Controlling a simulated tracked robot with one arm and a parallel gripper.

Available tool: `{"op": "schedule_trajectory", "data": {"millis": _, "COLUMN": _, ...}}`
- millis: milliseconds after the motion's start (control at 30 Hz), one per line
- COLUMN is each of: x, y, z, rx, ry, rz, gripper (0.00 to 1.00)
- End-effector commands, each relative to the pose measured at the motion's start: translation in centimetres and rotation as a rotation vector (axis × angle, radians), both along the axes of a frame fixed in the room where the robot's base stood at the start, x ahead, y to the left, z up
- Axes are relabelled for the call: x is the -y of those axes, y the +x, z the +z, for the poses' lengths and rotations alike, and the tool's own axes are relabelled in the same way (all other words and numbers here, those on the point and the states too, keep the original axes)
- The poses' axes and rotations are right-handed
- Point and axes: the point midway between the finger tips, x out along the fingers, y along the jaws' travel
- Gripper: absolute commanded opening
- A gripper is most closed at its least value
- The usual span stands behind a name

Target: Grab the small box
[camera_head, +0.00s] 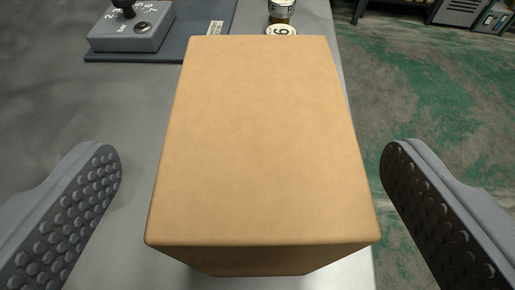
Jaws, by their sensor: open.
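The small box (262,140) is a plain tan cardboard block in the middle of the camera view, standing on a grey table. Its top face fills most of the centre, and a strip of its near side shows below. My gripper (250,168) is open, with one grey studded finger to the left of the box and one to the right. There is a visible gap between each finger and the box, and neither appears to touch it. The right finger is over the floor side of the table edge in the picture.
A grey control box (132,27) with a black knob sits on a dark plate (205,20) at the back left. A small dark container (281,12) stands behind the box near a round numbered tag (281,30). The table's right edge runs close beside the box, with green-grey floor (430,90) beyond.

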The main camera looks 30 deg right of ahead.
Motion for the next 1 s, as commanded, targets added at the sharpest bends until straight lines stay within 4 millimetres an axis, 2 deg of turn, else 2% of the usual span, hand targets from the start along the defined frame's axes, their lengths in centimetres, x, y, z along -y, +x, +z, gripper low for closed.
{"op": "schedule_trajectory", "data": {"millis": 167, "x": 0.5, "y": 0.7, "z": -0.6, "rx": -0.002, "ry": 0.0, "rz": 0.0, "gripper": 0.89}}
{"op": "schedule_trajectory", "data": {"millis": 500, "x": 2.4, "y": 3.7, "z": -2.1, "rx": -0.001, "ry": 0.0, "rz": 0.0, "gripper": 0.89}}
{"op": "schedule_trajectory", "data": {"millis": 767, "x": 2.4, "y": 4.0, "z": -2.2, "rx": -0.002, "ry": 0.0, "rz": 0.002, "gripper": 0.89}}
{"op": "schedule_trajectory", "data": {"millis": 867, "x": 2.4, "y": 4.0, "z": -2.2, "rx": -0.002, "ry": -0.001, "rz": 0.002, "gripper": 0.64}}
{"op": "schedule_trajectory", "data": {"millis": 1000, "x": 2.4, "y": 4.0, "z": -2.2, "rx": -0.002, "ry": 0.0, "rz": 0.002, "gripper": 0.25}}
